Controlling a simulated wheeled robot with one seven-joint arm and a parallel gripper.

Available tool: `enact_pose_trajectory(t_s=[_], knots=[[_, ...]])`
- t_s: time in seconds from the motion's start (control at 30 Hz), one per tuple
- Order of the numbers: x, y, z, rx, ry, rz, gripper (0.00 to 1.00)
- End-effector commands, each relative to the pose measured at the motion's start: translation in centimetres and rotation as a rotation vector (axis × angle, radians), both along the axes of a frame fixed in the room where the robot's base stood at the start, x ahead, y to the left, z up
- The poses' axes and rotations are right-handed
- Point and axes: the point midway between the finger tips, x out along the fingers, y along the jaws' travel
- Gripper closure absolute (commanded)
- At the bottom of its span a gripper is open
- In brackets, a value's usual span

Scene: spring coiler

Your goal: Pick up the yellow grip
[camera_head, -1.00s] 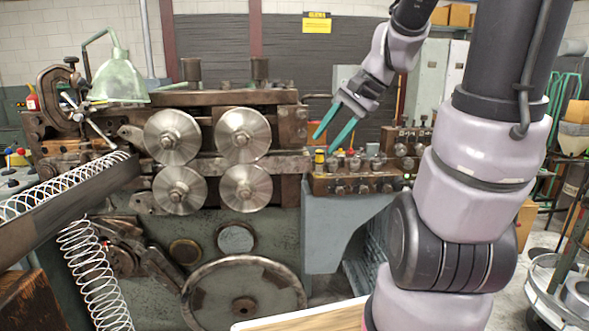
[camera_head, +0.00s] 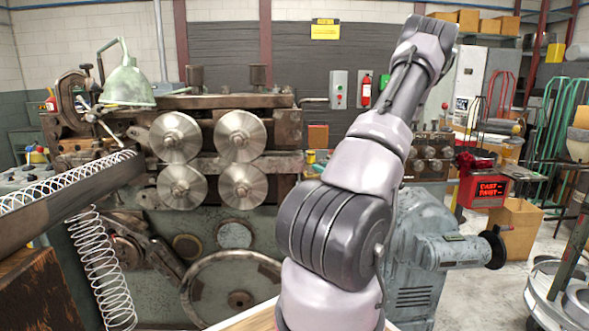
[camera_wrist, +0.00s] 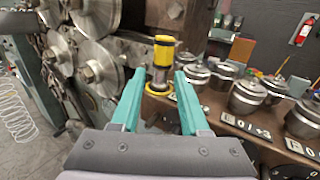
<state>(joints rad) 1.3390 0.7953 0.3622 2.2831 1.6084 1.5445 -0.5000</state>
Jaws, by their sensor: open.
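The yellow grip (camera_wrist: 164,50) shows in the wrist view as a small upright piece with a yellow top and a dark body. It stands at the edge of the brown machine shelf. My gripper (camera_wrist: 160,82) is open and empty, with its two teal fingers pointing toward the grip, one on the left and one on the right of it in the picture. I cannot tell whether the grip lies between the fingertips or beyond them. In the head view my arm hides the gripper and most of the grip's surroundings.
Several metal knobs, such as one (camera_wrist: 247,95), stand on the shelf (camera_wrist: 225,128) right of the grip. Large steel rollers (camera_wrist: 95,62) are close on the left. A grey motor (camera_head: 420,255) and a red display box (camera_head: 483,190) stand right of my arm in the head view.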

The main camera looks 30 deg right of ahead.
Motion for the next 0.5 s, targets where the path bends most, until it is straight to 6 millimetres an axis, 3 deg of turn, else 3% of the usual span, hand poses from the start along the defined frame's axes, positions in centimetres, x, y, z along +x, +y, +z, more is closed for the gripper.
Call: enact_pose_trajectory(t_s=[0.07,0.3,0.5], knots=[[0.3,-0.6,-0.3,0.011,-0.004,-0.02,0.55],[4.0,-0.7,-0.3,0.01,-0.005,-0.02,0.55],[5.6,-0.7,-0.4,0.012,-0.003,-0.02,0.55]])
